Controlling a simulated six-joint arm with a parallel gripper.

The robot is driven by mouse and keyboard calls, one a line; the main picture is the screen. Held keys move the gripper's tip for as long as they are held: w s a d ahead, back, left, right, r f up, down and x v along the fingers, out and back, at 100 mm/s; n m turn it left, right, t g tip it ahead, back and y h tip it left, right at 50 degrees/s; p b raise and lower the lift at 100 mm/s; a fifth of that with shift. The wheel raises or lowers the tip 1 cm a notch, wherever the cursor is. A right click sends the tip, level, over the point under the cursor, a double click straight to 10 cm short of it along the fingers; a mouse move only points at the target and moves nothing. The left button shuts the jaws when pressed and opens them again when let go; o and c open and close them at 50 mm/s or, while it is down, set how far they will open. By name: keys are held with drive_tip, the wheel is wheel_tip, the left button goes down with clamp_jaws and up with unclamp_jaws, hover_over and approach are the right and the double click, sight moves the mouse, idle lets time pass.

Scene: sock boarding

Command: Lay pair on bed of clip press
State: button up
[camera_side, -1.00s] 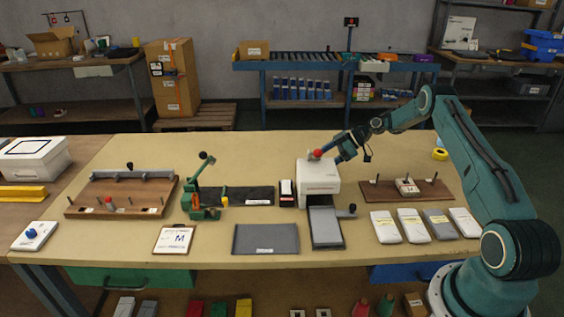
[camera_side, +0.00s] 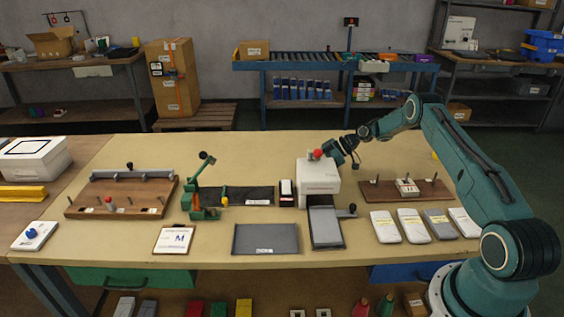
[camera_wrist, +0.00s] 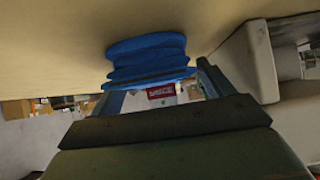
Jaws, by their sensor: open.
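In the side view my gripper (camera_side: 338,152) is at the back right corner of a white box machine with a red knob (camera_side: 319,172). In the wrist view a blue folded stack (camera_wrist: 148,55), which looks like cloth, lies on the beige surface at the ends of my open fingers (camera_wrist: 160,85). I cannot tell whether the fingers touch it. The stack cannot be made out in the side view. A green press with a black-knobbed lever (camera_side: 197,190) stands left of the white machine. A dark flat strip (camera_side: 235,194) extends to its right, with a pale label on it.
A grey tray (camera_side: 325,228) sticks out of the white machine's front. A dark grey mat (camera_side: 266,239) lies left of it. Several pale and grey packs (camera_side: 413,226) lie at right, before a wooden peg board (camera_side: 380,191). A clipboard (camera_side: 174,240) lies front left.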

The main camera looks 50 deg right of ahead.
drive_tip(key=c, duration=1.2)
drive_tip(key=shift+o, duration=0.2)
drive_tip(key=shift+r, duration=0.2)
wheel_tip(320, 180, up, 20)
drive_tip(key=shift+f, duration=0.2)
drive_tip(key=w+a+r+m+t+h, duration=0.1)
drive_tip(key=a+r+m+t+h, duration=0.15)
drive_tip(key=a, duration=1.25)
drive_tip(key=s+a+f+m+h, duration=0.2)
drive_tip(key=s+a+m, duration=0.1)
drive_tip(key=s+a, duration=0.8)
wheel_tip(320, 180, down, 8)
drive_tip(key=s+d+m+h, duration=0.1)
drive_tip(key=s+m+h, duration=0.1)
drive_tip(key=m+h, duration=0.1)
drive_tip(key=shift+s+d+t, duration=0.15)
drive_tip(key=shift+s+t, duration=0.15)
drive_tip(key=shift+t, duration=0.05)
